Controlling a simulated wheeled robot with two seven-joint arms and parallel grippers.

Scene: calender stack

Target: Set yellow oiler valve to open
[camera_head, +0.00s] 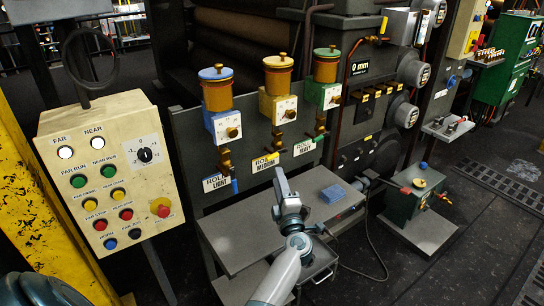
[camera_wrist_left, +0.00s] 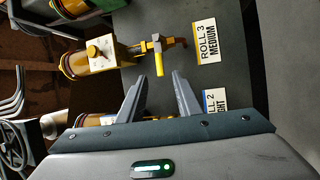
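The yellow oiler (camera_head: 278,104) hangs on the grey panel between the blue and green oilers, above a Roll Medium label. It shows sideways in the left wrist view (camera_wrist_left: 104,48). Its brass valve carries a yellow lever (camera_wrist_left: 159,63), which stands crosswise to the pipe line there. In the head view the valve (camera_head: 277,141) is small, and its lever is hard to make out. My left gripper (camera_head: 281,172) is in front of the panel, below the label. In the wrist view its fingers (camera_wrist_left: 158,90) are apart and empty, with the lever just beyond the gap. My right gripper is not in view.
The blue oiler (camera_head: 220,118) and green oiler (camera_head: 325,92) flank the yellow one. A button box (camera_head: 105,175) stands at left, and a green pump unit (camera_head: 404,204) at right.

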